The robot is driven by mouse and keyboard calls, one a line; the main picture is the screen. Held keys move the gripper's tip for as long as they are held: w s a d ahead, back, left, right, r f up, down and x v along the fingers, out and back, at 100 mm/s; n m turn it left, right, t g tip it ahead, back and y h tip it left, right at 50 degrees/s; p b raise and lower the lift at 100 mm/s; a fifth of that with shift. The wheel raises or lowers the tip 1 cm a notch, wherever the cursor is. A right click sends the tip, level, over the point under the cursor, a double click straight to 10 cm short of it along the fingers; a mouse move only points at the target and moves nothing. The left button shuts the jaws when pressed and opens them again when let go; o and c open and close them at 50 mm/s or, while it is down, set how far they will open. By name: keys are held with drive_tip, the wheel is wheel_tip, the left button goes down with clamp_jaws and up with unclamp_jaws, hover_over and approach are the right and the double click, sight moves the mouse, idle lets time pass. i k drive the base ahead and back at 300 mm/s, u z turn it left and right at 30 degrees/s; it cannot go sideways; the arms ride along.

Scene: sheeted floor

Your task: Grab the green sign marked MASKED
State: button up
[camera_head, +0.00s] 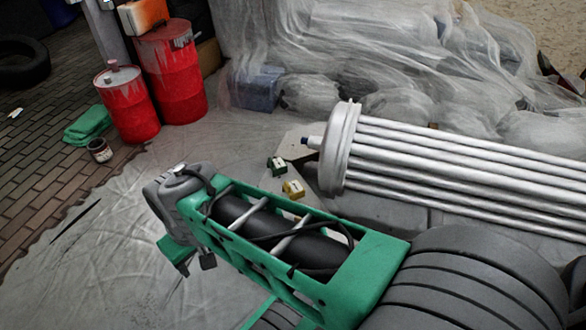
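A small dark green block-like sign (277,167) with a pale label stands on the floor near the middle of the view, just left of the silver ribbed cylinder. Its lettering is too small to read. A similar small yellow sign (293,189) stands just in front of it and to the right. My green and black arm crosses the lower middle, nearer the camera than both signs. I cannot make out my gripper or its fingers. The green sign is clear of my arm in this view.
The large silver ribbed cylinder (430,165) lies at the right. Two red drums (172,75) (127,106), a green folded cloth (88,125) and a paint tin (100,150) are at the left. Plastic-draped heaps (400,50) fill the back. The sheeted floor (90,250) is mostly bare at lower left.

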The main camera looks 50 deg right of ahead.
sight(278, 166)
drive_tip(key=z, duration=1.1)
drive_tip(key=k, duration=0.3)
drive_tip(key=u, duration=3)
drive_tip(key=i, duration=0.15)
drive_tip(key=z, duration=1.2)
drive_tip(key=i, duration=1.4)
drive_tip(key=z, duration=0.2)
drive_tip(key=i, duration=0.8)
drive_tip(key=z, duration=1.3)
drive_tip(key=i, duration=0.65)
drive_tip(key=z, duration=0.55)
